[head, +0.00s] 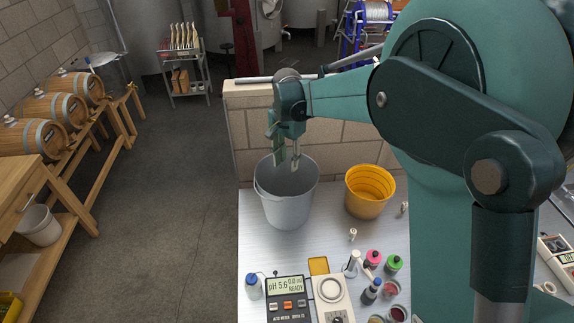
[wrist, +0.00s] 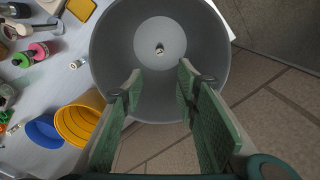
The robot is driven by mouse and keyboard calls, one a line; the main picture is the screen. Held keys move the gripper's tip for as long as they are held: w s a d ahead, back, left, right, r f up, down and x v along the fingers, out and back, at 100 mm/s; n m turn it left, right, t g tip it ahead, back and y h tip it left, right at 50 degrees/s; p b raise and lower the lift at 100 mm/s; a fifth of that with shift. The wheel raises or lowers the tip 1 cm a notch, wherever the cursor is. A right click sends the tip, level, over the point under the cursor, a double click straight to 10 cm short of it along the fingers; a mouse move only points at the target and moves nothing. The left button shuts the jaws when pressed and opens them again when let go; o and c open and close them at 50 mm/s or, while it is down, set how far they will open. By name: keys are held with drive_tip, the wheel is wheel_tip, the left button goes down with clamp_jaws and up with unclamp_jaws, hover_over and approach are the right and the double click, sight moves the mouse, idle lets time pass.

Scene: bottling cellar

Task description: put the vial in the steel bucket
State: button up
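The grey steel bucket (head: 287,211) stands on the bench, and in the wrist view its open mouth (wrist: 112,45) lies below my gripper. My gripper (wrist: 158,82) is open, its two green fingers apart with nothing between them. In the head view the gripper (head: 287,160) hangs over the bucket, fingertips about at its mouth. A small pale vial (wrist: 159,49) shows inside the bucket against its floor, clear of the fingers. The head view does not show this vial; the bucket wall hides it.
A yellow bucket (head: 370,192) stands right of the grey one. A small white-capped vial (head: 353,234) is on the bench in front. A pH meter (head: 288,298), a scale (head: 331,296) and several bottles crowd the front. A block wall (head: 335,140) rises behind.

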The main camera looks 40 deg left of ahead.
drive_tip(key=shift+r, duration=1.25)
drive_tip(key=shift+d, duration=0.1)
drive_tip(key=w+d+r+t+y+b, duration=0.15)
drive_tip(key=d+r, duration=0.25)
drive_tip(key=d, duration=0.9)
drive_tip(key=w+d+r+b, duration=0.1)
drive_tip(key=d+r+b, duration=0.15)
drive_tip(key=d, duration=1.05)
drive_tip(key=w+d+r+t+b, duration=0.15)
drive_tip(key=d+r, duration=0.25)
drive_tip(key=d, duration=0.9)
drive_tip(key=s+d+f+t+b, duration=0.1)
drive_tip(key=s+d, duration=0.3)
drive_tip(key=d, duration=0.5)
drive_tip(key=s+d+f+t+b, duration=0.1)
drive_tip(key=s+d+b, duration=0.15)
drive_tip(key=d, duration=0.65)
drive_tip(key=s+d+f+t+b, duration=0.1)
drive_tip(key=s+d+f, duration=0.3)
drive_tip(key=s+d, duration=0.2)
drive_tip(key=s+d+f+t+h+b, duration=0.1)
drive_tip(key=s+d+f, duration=0.3)
drive_tip(key=s+d, duration=0.2)
drive_tip(key=shift+s+d, duration=0.2)
drive_tip(key=shift+d, duration=0.9)
